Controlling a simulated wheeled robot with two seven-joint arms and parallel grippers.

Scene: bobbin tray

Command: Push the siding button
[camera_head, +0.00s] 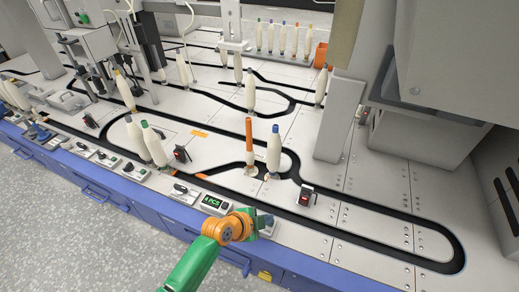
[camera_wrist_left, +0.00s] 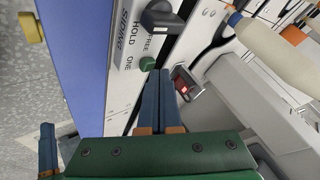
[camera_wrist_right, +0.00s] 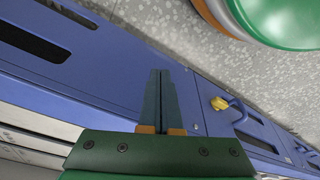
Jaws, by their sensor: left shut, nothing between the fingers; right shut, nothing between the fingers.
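The siding control box (camera_wrist_left: 128,45) is white, lettered SIDING, HOLD and FREE, and is seen close up in the left wrist view. It carries a dark selector lever (camera_wrist_left: 160,18) and a round green button (camera_wrist_left: 147,64). My left gripper (camera_wrist_left: 163,74) is shut and empty, its blue fingertips close beside the green button; I cannot tell whether they touch. In the head view my left gripper (camera_head: 264,220) partly hides the box at the table's front edge. My right gripper (camera_wrist_right: 160,72) is shut and empty, in front of a blue cabinet face in the right wrist view.
A green-lit "4 PCS" display (camera_head: 213,202) stands left of my left gripper. Behind it are a black track loop, a cream bobbin (camera_head: 273,152), an orange peg (camera_head: 249,138) and a small black device (camera_head: 307,195). A yellow knob (camera_wrist_right: 219,103) shows on the blue cabinet (camera_wrist_right: 120,62).

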